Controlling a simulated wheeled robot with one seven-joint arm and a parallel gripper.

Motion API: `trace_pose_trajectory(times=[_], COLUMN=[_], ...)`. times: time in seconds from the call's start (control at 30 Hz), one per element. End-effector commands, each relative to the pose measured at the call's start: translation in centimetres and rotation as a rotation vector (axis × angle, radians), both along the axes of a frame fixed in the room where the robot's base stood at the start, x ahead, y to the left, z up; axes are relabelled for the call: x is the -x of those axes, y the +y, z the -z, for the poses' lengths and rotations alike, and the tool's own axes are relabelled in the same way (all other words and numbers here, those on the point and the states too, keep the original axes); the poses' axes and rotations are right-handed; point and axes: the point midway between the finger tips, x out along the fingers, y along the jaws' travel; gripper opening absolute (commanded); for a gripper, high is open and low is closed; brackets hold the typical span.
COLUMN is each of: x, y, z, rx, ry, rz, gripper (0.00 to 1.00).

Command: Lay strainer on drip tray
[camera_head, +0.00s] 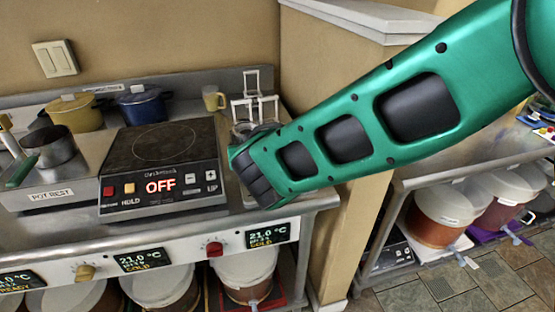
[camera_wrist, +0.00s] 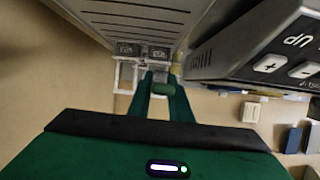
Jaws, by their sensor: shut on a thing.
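My gripper (camera_wrist: 160,78) shows in the wrist view with its two green fingers reaching up the middle. I take this for the strainer's handle; the strainer's bowl cannot be made out. In the head view my green arm reaches to the right end of the counter and hides the fingers. I cannot pick out the drip tray with certainty. White upright frames (camera_head: 252,82) stand at the counter's right end, and they also show beyond the fingertips in the wrist view (camera_wrist: 125,74).
The cooktop (camera_head: 160,165), its display reading OFF, stands just left of my arm's end. A wall (camera_head: 345,60) bounds the right.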

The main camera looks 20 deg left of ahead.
Motion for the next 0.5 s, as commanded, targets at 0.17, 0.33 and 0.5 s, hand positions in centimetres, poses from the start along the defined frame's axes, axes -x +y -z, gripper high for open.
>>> trace_pose_trajectory(times=[0.17,0.33,0.5], x=[-1.9,-2.9,-3.1], y=[-3.0,-4.6,-4.9], z=[2.1,3.2,3.9], rx=[0.002,0.002,0.001], ry=[0.001,0.001,0.001], rz=[0.004,0.002,0.001], gripper=[0.00,0.00,0.00])
